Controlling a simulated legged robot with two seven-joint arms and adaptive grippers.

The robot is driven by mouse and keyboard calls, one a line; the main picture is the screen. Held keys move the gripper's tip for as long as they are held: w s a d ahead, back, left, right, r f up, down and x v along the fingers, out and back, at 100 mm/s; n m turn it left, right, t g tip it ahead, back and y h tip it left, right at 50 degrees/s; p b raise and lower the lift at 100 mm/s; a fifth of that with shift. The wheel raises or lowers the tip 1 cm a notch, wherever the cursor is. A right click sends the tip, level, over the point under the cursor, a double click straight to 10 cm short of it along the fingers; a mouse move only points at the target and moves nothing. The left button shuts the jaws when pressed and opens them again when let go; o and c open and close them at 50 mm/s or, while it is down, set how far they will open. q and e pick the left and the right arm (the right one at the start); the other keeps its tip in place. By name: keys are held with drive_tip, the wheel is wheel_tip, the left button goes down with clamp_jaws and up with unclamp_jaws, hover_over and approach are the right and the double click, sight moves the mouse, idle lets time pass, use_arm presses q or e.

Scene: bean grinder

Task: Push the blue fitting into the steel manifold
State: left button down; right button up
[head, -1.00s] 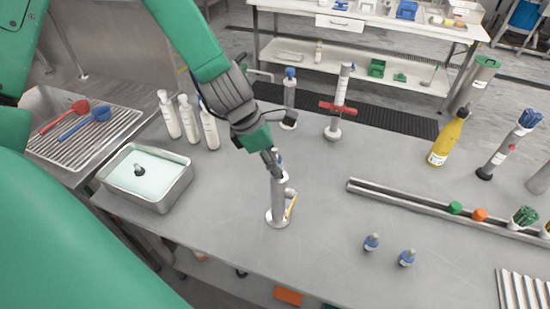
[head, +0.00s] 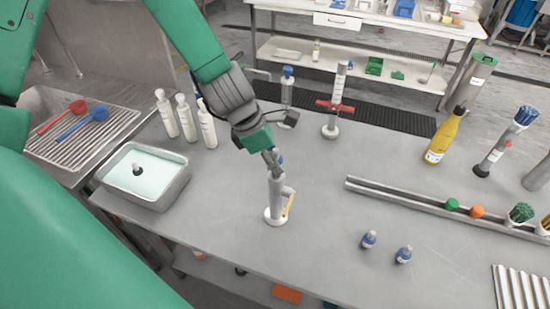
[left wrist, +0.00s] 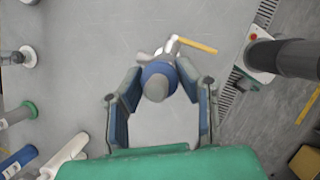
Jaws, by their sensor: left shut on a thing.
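The steel manifold (head: 276,198) is an upright post on a round white base near the middle of the table, with a side branch and a yellow lever. My left gripper (head: 274,160) points down at its top and is shut on the blue fitting. In the left wrist view, the blue fitting (left wrist: 158,78), with a grey end and blue collar, sits between the fingers of the left gripper (left wrist: 158,92). In the head view the fingers mostly hide it. It is in line with the manifold's top; I cannot tell how deep it sits. My right gripper is not in view.
A metal rail (head: 410,200) holds coloured caps. A steel tray (head: 145,185) and white bottles (head: 186,117) are at left. Posts with a blue top (head: 287,95) and a red handle (head: 335,106) stand behind.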

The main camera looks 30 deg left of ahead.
use_arm(q)
drive_tip(key=shift+d+r, duration=0.1)
drive_tip(key=shift+d, duration=0.3)
drive_tip(key=shift+a+f, duration=0.25)
drive_tip(key=shift+d+f+b, duration=0.15)
drive_tip(key=shift+f+b, duration=0.2)
drive_tip(key=shift+f, duration=0.15)
drive_tip(key=shift+f+b, duration=0.45)
drive_tip(key=shift+f, duration=0.25)
drive_tip(key=c, duration=1.1)
unclamp_jaws()
